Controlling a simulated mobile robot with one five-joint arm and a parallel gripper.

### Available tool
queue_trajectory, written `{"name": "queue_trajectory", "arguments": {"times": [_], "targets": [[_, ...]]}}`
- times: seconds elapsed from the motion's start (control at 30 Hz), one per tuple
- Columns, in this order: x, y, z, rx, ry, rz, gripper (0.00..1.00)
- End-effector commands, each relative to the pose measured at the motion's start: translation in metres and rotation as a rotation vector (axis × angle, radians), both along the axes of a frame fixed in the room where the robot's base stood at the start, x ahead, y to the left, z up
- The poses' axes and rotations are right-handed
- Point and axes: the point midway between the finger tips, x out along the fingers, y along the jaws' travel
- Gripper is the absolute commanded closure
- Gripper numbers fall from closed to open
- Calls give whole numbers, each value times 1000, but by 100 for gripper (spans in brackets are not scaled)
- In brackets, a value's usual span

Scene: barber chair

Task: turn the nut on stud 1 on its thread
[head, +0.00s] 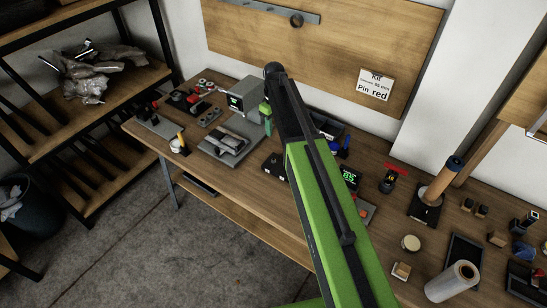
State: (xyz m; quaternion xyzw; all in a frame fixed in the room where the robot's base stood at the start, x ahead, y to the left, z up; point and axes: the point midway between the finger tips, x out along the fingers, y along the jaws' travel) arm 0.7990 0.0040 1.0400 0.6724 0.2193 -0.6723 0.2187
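My green and black arm reaches from the bottom of the head view up over the wooden bench (250,190). Its far end bends down at a small green part, where my gripper (267,124) hangs just right of a grey base plate (215,150). The fingers are too small and dark to tell open from shut, or whether they touch anything. A dark block lies on the plate. I cannot make out stud 1 or its nut; they may be too small or hidden behind my arm.
A grey box with a green display (243,94) stands behind the plate. Small tools crowd the bench's left end. A paper-towel-like roll (453,281), a post on a black base (425,209) and trays fill the right. A shelf rack (80,130) stands left; the floor in front is clear.

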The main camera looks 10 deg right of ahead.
Motion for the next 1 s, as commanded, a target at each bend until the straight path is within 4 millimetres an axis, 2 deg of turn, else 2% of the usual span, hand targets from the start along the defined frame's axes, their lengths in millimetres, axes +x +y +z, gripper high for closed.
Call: {"name": "queue_trajectory", "arguments": {"times": [0.1, 0.2, 0.3, 0.53, 0.67, 1.0], "targets": [[0, 0, -1, 0, 0, 353, 61], [0, 1, -1, 0, 0, 559, 61], [0, 1, -2, -1, -1, 666, 61], [0, 2, -7, -1, 0, 682, 61], [0, 2, -19, -1, 0, 681, 61], [0, 2, -84, -1, 0, 679, 61]]}}
